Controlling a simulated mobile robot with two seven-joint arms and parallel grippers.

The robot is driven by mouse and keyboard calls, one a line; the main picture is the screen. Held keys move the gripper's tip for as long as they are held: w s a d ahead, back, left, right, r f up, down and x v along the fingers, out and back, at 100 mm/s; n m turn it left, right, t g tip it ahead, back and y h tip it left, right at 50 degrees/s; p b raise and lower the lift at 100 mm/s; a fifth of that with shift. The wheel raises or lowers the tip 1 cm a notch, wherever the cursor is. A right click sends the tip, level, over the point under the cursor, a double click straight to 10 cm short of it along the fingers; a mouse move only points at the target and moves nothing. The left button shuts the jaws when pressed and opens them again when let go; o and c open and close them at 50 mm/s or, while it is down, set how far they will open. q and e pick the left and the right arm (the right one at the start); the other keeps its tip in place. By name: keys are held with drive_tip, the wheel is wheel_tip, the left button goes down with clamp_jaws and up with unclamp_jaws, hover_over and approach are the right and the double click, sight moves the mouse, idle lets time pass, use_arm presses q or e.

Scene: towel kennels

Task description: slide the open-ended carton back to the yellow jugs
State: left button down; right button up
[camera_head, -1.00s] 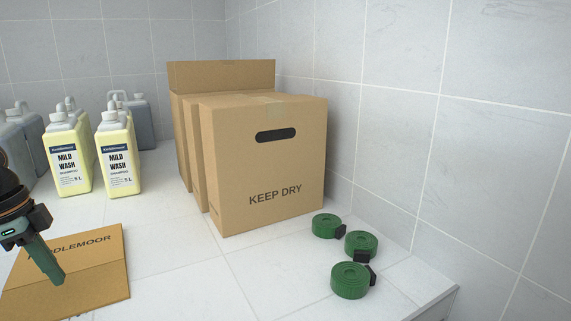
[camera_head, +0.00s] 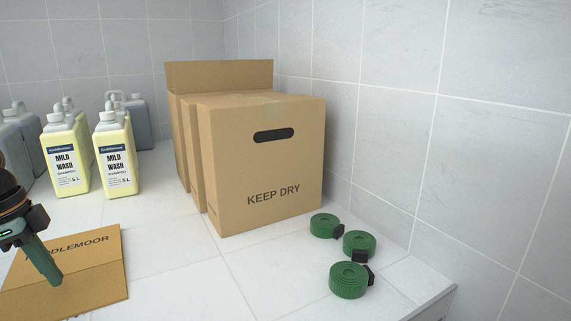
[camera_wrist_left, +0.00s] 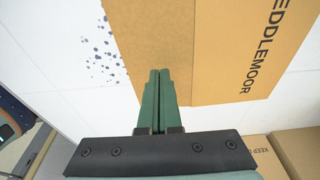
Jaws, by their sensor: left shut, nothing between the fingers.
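A low brown carton (camera_head: 98,288) marked with lettering ending in "DDLEMOOR" lies at the lower left of the head view, in front of the yellow jugs. It also shows in the left wrist view (camera_wrist_left: 215,45). Whether it is open-ended I cannot tell. The yellow jugs (camera_head: 115,165), labelled "Mild Wash", stand behind it with a stretch of bare tile between. My left gripper (camera_head: 55,281) is shut and empty, fingers pointing down at the carton's near part; the wrist view shows its two green fingers (camera_wrist_left: 159,75) together over the carton's edge. Contact is unclear. My right gripper is out of view.
Tall cartons (camera_head: 262,165), the front one marked "KEEP DRY", stand right of the jugs against the wall. Several green rolled straps (camera_head: 349,280) lie near the right edge. Grey jugs (camera_head: 137,120) stand behind the yellow ones. Dark blue spots (camera_wrist_left: 100,50) mark the white surface.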

sight(70, 262)
use_arm(q)
drive_tip(key=shift+f, duration=0.2)
idle(0.3)
drive_tip(key=shift+f+b, duration=0.95)
drive_tip(key=shift+f, duration=0.2)
drive_tip(key=shift+r, duration=0.15)
drive_tip(key=shift+w+a+r+p, duration=0.1)
drive_tip(key=shift+w+a+p, duration=0.15)
drive_tip(key=shift+w+p, duration=0.2)
drive_tip(key=shift+w+a+p, duration=0.4)
drive_tip(key=shift+w+p, duration=0.15)
drive_tip(key=shift+w, duration=0.2)
drive_tip(key=shift+w+a+p, duration=0.35)
drive_tip(key=shift+w+p, duration=0.2)
drive_tip(key=shift+w, duration=0.15)
drive_tip(key=shift+w+a+f+p, duration=0.2)
drive_tip(key=shift+w+a+p, duration=0.2)
drive_tip(key=shift+w, duration=0.3)
drive_tip(key=shift+w+a+r+p, duration=0.1)
drive_tip(key=shift+w+a+p, duration=0.15)
drive_tip(key=shift+w+p, duration=0.3)
drive_tip(key=shift+w+a+p, duration=0.45)
drive_tip(key=shift+w+p, duration=0.2)
drive_tip(key=shift+w, duration=0.1)
